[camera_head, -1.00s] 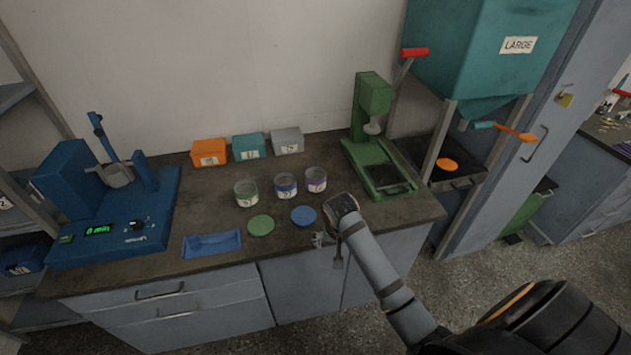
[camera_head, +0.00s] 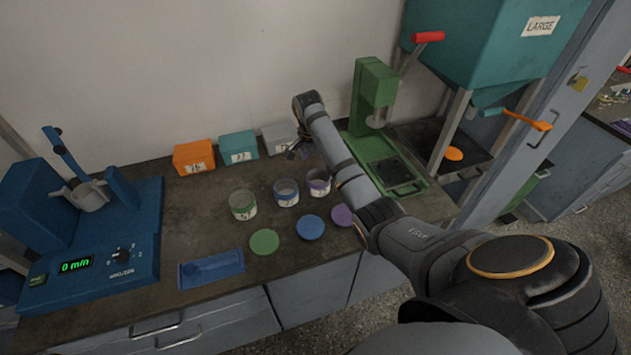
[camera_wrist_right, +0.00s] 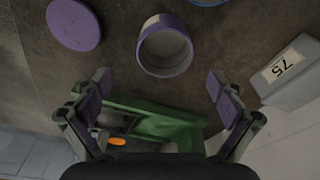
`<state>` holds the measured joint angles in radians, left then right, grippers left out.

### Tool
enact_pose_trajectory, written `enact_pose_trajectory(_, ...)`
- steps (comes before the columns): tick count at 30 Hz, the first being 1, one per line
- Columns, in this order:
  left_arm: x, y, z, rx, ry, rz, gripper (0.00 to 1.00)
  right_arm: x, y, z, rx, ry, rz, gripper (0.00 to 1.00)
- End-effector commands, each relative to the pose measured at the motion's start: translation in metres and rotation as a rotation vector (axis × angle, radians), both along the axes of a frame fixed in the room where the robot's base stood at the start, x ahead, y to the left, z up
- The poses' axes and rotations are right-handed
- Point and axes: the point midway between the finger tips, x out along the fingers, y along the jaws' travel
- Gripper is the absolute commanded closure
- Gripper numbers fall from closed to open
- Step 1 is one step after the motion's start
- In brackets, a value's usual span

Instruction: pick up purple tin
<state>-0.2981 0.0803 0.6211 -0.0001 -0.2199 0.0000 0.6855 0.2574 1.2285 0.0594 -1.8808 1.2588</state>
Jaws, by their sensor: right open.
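The purple tin (camera_head: 318,184) stands open and upright on the dark worktop, at the right end of a row of three tins. In the right wrist view, the purple tin (camera_wrist_right: 165,47) shows its open top and pale inside, ahead of the fingers. My right gripper (camera_head: 298,152) is above the worktop behind the tin, near the grey box. In the right wrist view, my right gripper (camera_wrist_right: 158,95) has its fingers wide apart with nothing between them. The purple lid (camera_head: 342,214) lies in front of the tin, partly behind my arm. My left gripper is out of view.
A blue tin (camera_head: 286,192) and green tin (camera_head: 243,204) stand to the left. Blue (camera_head: 310,228) and green (camera_head: 264,242) lids lie in front. The grey box (camera_head: 278,137) is behind, and a green press (camera_head: 376,95) stands to the right.

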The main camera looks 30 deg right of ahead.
Motion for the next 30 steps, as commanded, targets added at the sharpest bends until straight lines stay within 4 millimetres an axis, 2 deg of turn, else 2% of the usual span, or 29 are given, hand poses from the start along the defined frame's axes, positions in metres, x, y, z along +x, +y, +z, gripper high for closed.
enact_pose_trajectory(3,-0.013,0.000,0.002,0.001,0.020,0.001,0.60,0.000,-0.003,-0.022,0.000,0.004,0.000,0.04)
enact_pose_trajectory(7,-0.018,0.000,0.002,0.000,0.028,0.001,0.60,0.001,-0.005,-0.036,0.000,0.000,0.002,0.04)
enact_pose_trajectory(13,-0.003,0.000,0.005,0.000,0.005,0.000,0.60,0.003,-0.005,-0.044,0.001,0.002,0.003,0.04)
enact_pose_trajectory(16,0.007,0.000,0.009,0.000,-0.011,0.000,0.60,0.007,-0.005,-0.061,0.003,0.003,0.004,0.04)
enact_pose_trajectory(21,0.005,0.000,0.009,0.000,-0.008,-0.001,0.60,0.009,-0.008,-0.086,0.001,0.002,0.004,0.04)
enact_pose_trajectory(29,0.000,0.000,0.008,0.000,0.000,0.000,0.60,0.009,-0.009,-0.091,0.000,0.000,0.004,0.04)
enact_pose_trajectory(30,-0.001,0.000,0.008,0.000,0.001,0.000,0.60,0.009,-0.009,-0.090,0.000,0.000,0.004,0.08)
